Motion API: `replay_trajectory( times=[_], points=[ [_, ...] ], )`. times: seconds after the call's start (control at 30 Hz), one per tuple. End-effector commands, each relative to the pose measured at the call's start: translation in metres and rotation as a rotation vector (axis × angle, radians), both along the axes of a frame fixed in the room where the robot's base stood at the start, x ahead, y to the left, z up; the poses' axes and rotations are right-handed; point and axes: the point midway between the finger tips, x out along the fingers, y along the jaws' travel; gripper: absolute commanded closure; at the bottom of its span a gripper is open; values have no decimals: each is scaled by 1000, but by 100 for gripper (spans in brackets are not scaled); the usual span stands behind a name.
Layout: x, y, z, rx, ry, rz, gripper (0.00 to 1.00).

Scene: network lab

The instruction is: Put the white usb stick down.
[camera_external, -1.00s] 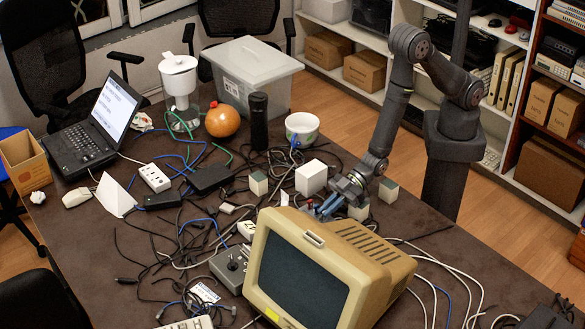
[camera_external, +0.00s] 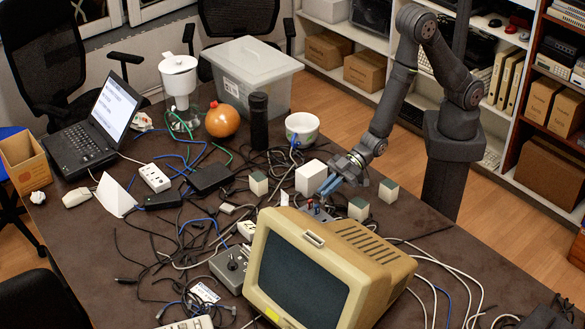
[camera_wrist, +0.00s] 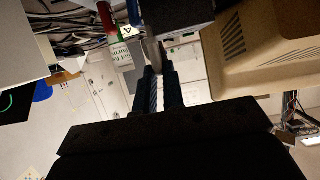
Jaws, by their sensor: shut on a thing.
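My gripper (camera_external: 325,190) is above the table behind the beige monitor, close to the white box, with its blue fingers pointing down to the left. In the wrist view, my gripper (camera_wrist: 156,62) has its dark fingers close together around a small pale grey-white piece (camera_wrist: 154,50) at their tips. This seems to be the white usb stick; most of it is hidden by the fingers. The stick cannot be made out in the external view.
The beige monitor (camera_external: 345,262) stands in front of my gripper. A white box (camera_external: 311,177) and small pale blocks (camera_external: 358,209) (camera_external: 388,191) stand near it. Tangled cables (camera_external: 180,225) cover much of the table (camera_external: 420,225); its right side is clearer.

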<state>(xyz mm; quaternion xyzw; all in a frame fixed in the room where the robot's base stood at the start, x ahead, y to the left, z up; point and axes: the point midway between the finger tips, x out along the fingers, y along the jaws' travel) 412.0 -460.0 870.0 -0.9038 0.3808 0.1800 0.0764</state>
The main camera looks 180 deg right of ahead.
Motion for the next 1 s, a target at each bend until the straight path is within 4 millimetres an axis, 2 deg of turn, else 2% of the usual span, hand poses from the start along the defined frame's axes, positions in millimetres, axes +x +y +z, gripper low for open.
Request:
replay_trajectory(
  times=[0.1, 0.33, 0.5, 0.63, 0.77, 1.0],
  points=[
    [-27, -7, 17, -3, -1, -4, 100],
    [-67, -16, 42, -2, -1, -3, 100],
    [-82, -20, 51, -1, -1, 0, 100],
    [-84, -31, 54, 0, -1, 6, 100],
    [-77, -62, 55, 1, 4, 24, 100],
    [-70, -152, 52, 9, 15, 49, 100]
  ],
)
